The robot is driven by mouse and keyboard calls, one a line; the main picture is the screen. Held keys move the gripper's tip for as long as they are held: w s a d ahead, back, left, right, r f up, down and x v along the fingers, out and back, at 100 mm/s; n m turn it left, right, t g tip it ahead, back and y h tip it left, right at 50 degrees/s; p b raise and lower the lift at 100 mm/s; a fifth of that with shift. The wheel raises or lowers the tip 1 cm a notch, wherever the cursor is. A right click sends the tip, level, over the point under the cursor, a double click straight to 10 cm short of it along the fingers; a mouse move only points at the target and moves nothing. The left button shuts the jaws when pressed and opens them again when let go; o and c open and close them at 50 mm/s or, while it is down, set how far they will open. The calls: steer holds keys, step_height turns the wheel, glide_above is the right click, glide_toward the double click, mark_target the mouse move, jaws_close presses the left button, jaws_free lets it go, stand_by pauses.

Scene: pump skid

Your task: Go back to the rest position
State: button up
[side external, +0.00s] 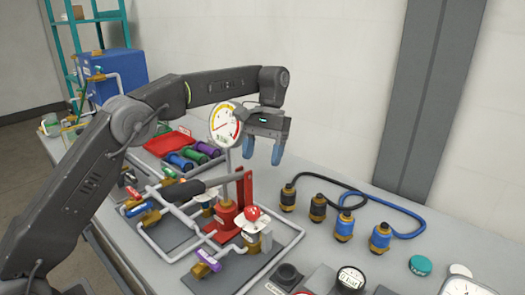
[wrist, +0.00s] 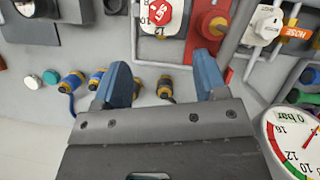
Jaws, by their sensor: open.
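My gripper (side external: 264,150) hangs above the back part of the pump skid table, its blue fingers pointing down. In the wrist view my gripper (wrist: 160,84) has its two blue fingers spread apart with nothing between them. The fingers look clear of everything below. The white pipe frame (side external: 292,229) of the skid lies below and in front of my gripper. The red pump stand (side external: 226,222) and a red knob (side external: 252,213) on a white body are there too. The large round pressure gauge (side external: 224,125) stands just left of my gripper and also shows in the wrist view (wrist: 292,140).
Black-and-brass connectors (side external: 318,208) and blue-and-brass connectors (side external: 380,238) stand at the right, with a blue hose (side external: 415,212) behind. A red tray (side external: 166,141) and coloured cylinders lie at the left. A teal cap (side external: 421,265) and small gauges (side external: 350,280) are at the front right.

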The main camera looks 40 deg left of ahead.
steer(key=shift+w+r, duration=0.1)
steer(key=shift+r, duration=0.15)
steer(key=shift+r, duration=0.1)
steer(key=s+a+r+m+t, duration=0.1)
steer(key=s+r+t, duration=0.55)
steer(key=s, duration=0.65)
steer(key=s+f+t, duration=0.1)
steer(key=s+f, duration=0.1)
steer(key=s, duration=0.3)
steer(key=s+a+f+m+t, duration=0.1)
steer(key=s+f, duration=0.1)
steer(key=s, duration=0.4)
steer(key=s+f+m+t+y, duration=0.1)
steer(key=s+f, duration=0.1)
steer(key=s, duration=0.4)
steer(key=shift+a+f, duration=0.35)
